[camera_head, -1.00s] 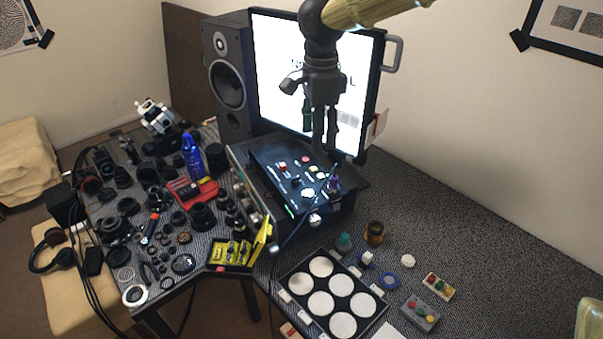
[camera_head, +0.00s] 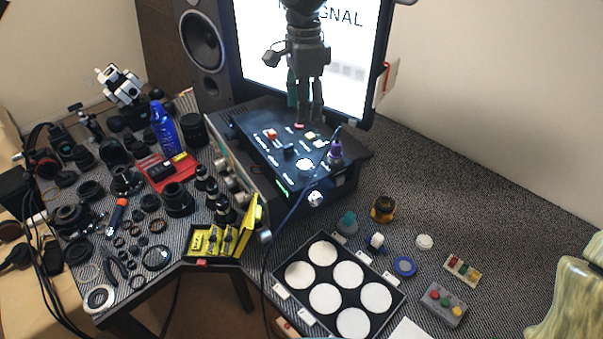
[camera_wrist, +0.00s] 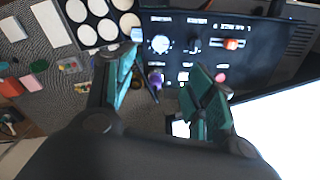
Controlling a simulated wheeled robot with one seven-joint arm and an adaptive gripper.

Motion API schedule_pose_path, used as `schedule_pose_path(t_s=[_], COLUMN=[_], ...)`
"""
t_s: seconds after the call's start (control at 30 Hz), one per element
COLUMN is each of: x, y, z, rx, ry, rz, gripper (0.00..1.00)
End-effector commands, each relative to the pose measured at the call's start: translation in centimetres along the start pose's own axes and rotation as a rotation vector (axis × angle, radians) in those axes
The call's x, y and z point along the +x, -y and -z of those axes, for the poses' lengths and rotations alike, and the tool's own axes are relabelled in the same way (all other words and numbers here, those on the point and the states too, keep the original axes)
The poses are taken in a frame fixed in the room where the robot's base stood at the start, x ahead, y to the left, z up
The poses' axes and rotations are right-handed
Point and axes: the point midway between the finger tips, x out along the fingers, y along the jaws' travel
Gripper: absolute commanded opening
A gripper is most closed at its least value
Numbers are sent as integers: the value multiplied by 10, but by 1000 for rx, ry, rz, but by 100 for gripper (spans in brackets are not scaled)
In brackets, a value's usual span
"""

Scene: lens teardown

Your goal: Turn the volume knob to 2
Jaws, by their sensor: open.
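A black control box (camera_head: 262,158) stands below the monitor. Its top panel carries a white round knob (camera_head: 304,165), a dark knob (camera_head: 288,149) and a red control (camera_head: 271,134). In the wrist view the white knob (camera_wrist: 160,44), dark knob (camera_wrist: 193,43) and red control (camera_wrist: 232,44) sit in a row. The labels are too small to read, so I cannot tell which knob is volume. My gripper (camera_head: 304,116) is open and empty above the panel's back part, pointing down. Its green-padded fingers (camera_wrist: 160,72) are spread apart in the wrist view, touching no knob.
The monitor (camera_head: 300,50) stands close behind my gripper. A purple plug (camera_head: 335,152) with a cable rises at the panel's right. A black tray of white discs (camera_head: 297,262) lies in front. Lens parts crowd the left; the table at back right is clear.

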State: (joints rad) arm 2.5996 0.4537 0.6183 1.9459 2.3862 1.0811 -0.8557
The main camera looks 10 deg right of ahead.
Motion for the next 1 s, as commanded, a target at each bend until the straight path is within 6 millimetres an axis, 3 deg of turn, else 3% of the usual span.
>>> schedule_pose_path(t_s=[0.03, 0.2, 0.67, 1.0], x=[22, 51, 79, 131], y=[0, 0, 0, 0], z=[0, 0, 0, 0], rx=[0, 0, 0, -1], ry=[0, 0, -1, -2], rz=[0, 1, 0, -2], gripper=[55, 55, 55, 55])
